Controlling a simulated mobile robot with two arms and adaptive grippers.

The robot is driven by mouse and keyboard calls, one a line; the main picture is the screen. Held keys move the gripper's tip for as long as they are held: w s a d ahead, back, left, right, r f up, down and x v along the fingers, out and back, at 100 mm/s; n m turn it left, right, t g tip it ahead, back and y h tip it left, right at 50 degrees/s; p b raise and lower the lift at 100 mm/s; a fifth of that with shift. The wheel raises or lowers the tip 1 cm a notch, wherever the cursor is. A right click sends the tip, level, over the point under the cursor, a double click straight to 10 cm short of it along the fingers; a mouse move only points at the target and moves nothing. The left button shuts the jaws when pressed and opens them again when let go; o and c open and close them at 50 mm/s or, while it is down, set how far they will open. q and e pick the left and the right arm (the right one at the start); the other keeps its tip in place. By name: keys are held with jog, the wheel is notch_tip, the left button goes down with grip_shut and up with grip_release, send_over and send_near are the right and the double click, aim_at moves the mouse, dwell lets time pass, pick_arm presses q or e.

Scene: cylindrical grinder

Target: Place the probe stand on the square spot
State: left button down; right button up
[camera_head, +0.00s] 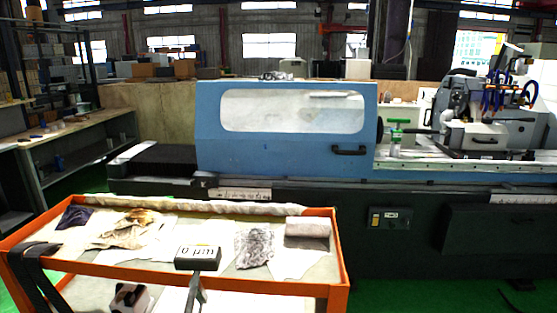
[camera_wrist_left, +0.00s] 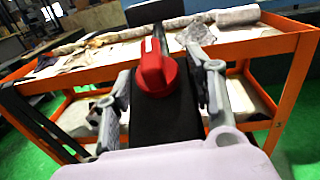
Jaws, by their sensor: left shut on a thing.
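My left gripper (camera_wrist_left: 160,100) is shut on the probe stand (camera_wrist_left: 165,120), with a grey finger on each side. In the left wrist view the stand is a black block with a red knob (camera_wrist_left: 158,72) on the side facing the camera. I cannot make out the square spot in either view. My right gripper is in neither view.
The orange cart (camera_head: 341,262) holds rags, a crumpled wad (camera_head: 254,247) and a grey roll (camera_head: 307,227). Behind it stands the grinder with a blue windowed door (camera_head: 290,154). A green-topped item (camera_head: 397,133) stands on its bed. A shelf bench (camera_head: 75,146) is at left.

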pick_arm(q)
jog(key=shift+a+r, duration=0.15)
jog(key=shift+r, duration=0.15)
jog(key=shift+s+f+b, duration=0.1)
jog(key=shift+f+b, duration=0.25)
jog(key=s, duration=0.1)
jog(key=s+r, duration=0.1)
jog(key=s, duration=0.1)
jog(key=shift+s+r, duration=0.3)
jog(key=shift+s, duration=0.35)
jog(key=s+f, duration=0.1)
jog(key=f, duration=0.1)
jog(key=s+f, duration=0.1)
jog(key=f, duration=0.1)
jog(key=shift+s+a, duration=0.2)
jog(key=shift+s, duration=0.1)
jog(key=shift+s+d+f, duration=0.2)
jog(key=shift+s+f, duration=0.2)
jog(key=shift+s, duration=0.05)
